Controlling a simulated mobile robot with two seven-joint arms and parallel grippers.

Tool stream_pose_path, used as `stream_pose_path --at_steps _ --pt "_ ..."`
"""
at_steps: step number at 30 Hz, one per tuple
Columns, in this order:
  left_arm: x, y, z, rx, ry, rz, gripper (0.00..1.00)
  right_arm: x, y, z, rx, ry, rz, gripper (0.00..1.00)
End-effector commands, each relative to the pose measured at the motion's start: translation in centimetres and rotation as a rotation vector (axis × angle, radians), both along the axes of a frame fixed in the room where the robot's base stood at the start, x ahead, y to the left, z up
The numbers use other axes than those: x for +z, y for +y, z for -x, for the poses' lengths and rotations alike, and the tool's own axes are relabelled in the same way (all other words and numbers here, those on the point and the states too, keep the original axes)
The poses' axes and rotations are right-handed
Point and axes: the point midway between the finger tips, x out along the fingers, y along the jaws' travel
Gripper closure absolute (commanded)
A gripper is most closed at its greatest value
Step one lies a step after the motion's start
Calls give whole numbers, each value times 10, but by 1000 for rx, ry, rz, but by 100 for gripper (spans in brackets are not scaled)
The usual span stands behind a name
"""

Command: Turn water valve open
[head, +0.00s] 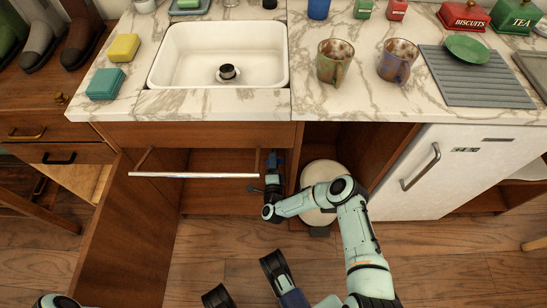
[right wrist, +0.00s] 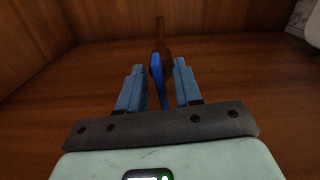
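The water valve (right wrist: 156,70) shows in the right wrist view as a narrow blue handle on a brown, upright pipe-like part. It stands between the two blue fingers of my right gripper (head: 274,160), with a small gap visible on each side. The right gripper is open and reaches into the open cabinet under the sink (head: 218,55). In the head view the valve cannot be told apart from the blue fingers.
A round white bin (head: 322,180) stands close on the right. A white fridge (head: 450,170) is farther right. The marble counter (head: 225,103) overhangs the cabinet.

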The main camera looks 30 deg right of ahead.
Motion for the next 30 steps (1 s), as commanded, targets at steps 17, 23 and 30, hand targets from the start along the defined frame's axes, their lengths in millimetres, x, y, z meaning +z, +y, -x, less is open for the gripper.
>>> stream_pose_path --at_steps 17,23,30 --pt "0 0 0 0 -1 0 57 0 0 0 0 -2 -3 100" --pt "3 -1 -7 -2 -21 -2 57 1 0 0 1 -62 -101 100" --pt "3 -1 -8 -3 -25 -2 57 1 0 0 1 -72 -115 100"
